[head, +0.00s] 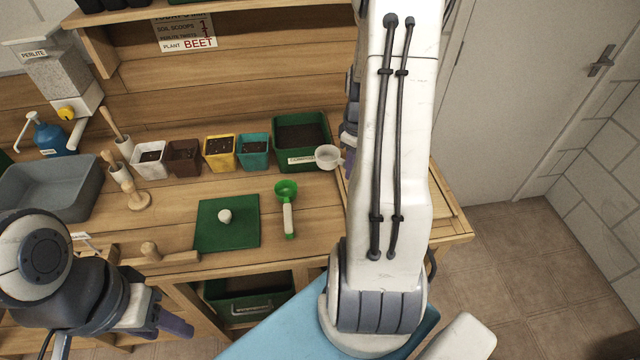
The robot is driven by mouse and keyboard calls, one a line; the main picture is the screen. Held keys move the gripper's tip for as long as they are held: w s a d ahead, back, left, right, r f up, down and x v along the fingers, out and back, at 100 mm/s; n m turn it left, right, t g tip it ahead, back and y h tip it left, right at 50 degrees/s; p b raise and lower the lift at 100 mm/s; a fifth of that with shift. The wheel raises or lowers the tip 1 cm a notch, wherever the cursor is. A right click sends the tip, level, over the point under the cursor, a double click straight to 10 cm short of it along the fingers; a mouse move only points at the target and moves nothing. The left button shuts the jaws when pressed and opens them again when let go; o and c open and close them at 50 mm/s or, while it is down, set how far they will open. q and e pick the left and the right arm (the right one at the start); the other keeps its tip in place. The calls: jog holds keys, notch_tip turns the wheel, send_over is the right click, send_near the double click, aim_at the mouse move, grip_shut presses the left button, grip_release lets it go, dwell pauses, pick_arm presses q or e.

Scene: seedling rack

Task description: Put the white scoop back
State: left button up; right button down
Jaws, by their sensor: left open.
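A white scoop (327,156) shows as a round pale cup at the front right corner of the green soil bin. Its handle side points right, toward my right gripper (350,162), and is mostly hidden. Only a sliver of that gripper shows behind my white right arm, so I cannot tell whether it holds the scoop. My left gripper (166,318) is open and empty at the lower left, in front of the bench edge and away from the scoop.
Behind are several pots and the green bin (315,165). A grey tub (75,197) and a perlite dispenser (57,80) stand left.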

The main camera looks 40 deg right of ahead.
jog(key=w+a+f+p, duration=0.1)
jog(key=w+f, duration=0.1)
jog(key=f, duration=0.1)
jog(key=w+a+f+p, duration=0.1)
jog(key=w+f, duration=0.1)
jog(key=f, duration=0.1)
jog(key=w+a+f+p, duration=0.1)
jog(key=w+a+f, duration=0.1)
jog(key=w, duration=0.1)
jog(key=shift+f, duration=0.5)
jog(key=shift+f, duration=0.1)
jog(key=shift+f+b, duration=0.5)
jog(key=c, duration=0.7)
grip_release()
jog(key=shift+r, duration=0.1)
